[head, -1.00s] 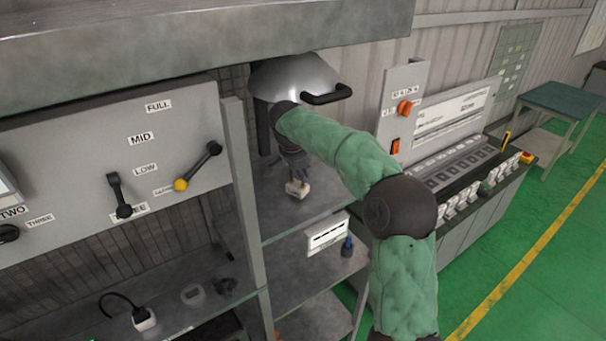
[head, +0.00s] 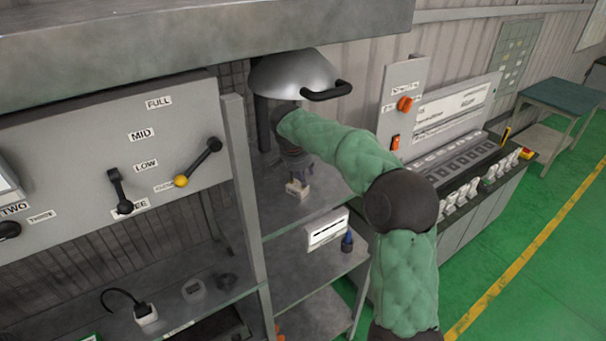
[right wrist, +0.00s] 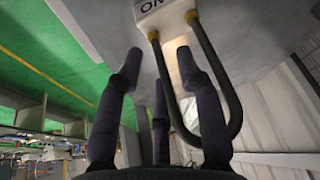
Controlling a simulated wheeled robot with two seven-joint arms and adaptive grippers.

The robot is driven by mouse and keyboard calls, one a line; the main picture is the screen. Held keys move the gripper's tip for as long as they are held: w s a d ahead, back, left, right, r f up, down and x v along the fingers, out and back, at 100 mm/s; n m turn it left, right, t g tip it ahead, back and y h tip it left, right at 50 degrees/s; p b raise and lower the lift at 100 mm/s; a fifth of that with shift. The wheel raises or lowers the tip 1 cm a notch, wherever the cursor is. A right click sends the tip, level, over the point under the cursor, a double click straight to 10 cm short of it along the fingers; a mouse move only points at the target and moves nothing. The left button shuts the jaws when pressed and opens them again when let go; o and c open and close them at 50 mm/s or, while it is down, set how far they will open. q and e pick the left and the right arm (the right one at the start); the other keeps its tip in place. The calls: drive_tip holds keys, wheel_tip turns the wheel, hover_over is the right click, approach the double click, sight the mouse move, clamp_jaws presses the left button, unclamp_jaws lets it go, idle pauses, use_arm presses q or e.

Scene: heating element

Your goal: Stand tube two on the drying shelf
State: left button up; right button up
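My right gripper (head: 297,170) hangs over the metal shelf (head: 275,225) under a domed hood. In the right wrist view its dark fingers (right wrist: 158,65) are spread apart. A white block (right wrist: 165,12) with a black U-shaped tube (right wrist: 230,100) is just beyond the fingertips, and the tube's loop runs back between and past the fingers. Its label reads "ON", partly cut off. This block also shows in the head view (head: 297,190), standing on the shelf. Another white block (head: 146,315) with a black loop stands on the lower left shelf; its label is unreadable. My left gripper is out of view.
The domed hood (head: 293,75) with a black handle hangs above my right gripper. A shelf post (head: 245,190) stands to its left. A white sign (head: 326,230) and a blue-topped object (head: 347,242) are lower right. A lever panel (head: 110,160) is at left.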

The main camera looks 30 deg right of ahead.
drive_tip(key=b+v, duration=0.2)
drive_tip(key=v, duration=1)
